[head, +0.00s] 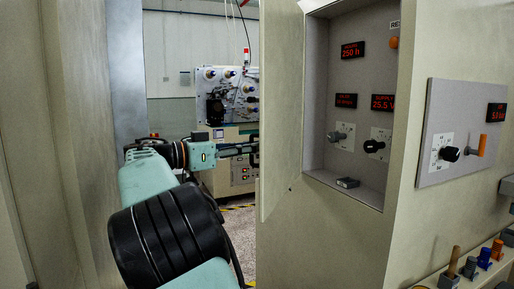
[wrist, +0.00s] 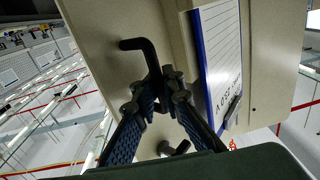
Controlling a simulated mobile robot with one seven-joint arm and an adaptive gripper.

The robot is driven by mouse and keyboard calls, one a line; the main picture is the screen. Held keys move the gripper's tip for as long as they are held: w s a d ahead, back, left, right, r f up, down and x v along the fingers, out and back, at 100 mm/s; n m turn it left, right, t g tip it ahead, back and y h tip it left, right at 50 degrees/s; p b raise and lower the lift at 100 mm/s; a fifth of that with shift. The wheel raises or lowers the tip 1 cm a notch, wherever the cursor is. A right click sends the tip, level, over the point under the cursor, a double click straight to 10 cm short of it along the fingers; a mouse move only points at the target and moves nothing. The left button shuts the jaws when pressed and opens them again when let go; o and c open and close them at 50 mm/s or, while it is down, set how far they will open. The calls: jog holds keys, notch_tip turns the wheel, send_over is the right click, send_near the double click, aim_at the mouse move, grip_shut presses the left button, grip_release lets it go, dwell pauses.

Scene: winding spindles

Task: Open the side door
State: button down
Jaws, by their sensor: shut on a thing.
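The side door (head: 281,95) is a beige panel standing open at the left edge of a recess in the beige cabinet (head: 335,235). In the wrist view the door's outer face (wrist: 110,25) carries a black bent handle (wrist: 135,44). My gripper (wrist: 161,85) has its two dark fingers closed around the lower part of this handle. In the head view my gripper (head: 238,149) reaches to the door's far side from the left, and its fingertips and the handle are hidden behind the panel.
The recess (head: 315,100) holds red displays and knobs. A control panel (head: 460,130) is to its right, with coloured pegs (head: 470,265) on a shelf below. A blue-edged sheet (wrist: 222,60) is on the door near my gripper. Another machine (head: 225,110) stands behind.

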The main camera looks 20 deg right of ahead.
jog(key=shift+a+f, duration=0.2)
jog(key=c, duration=2)
grip_release()
jog(key=shift+a+r, duration=0.15)
jog(key=shift+a, duration=0.05)
jog(key=shift+c, duration=0.2)
jog(key=shift+d, duration=0.2)
jog(key=shift+r, duration=0.1)
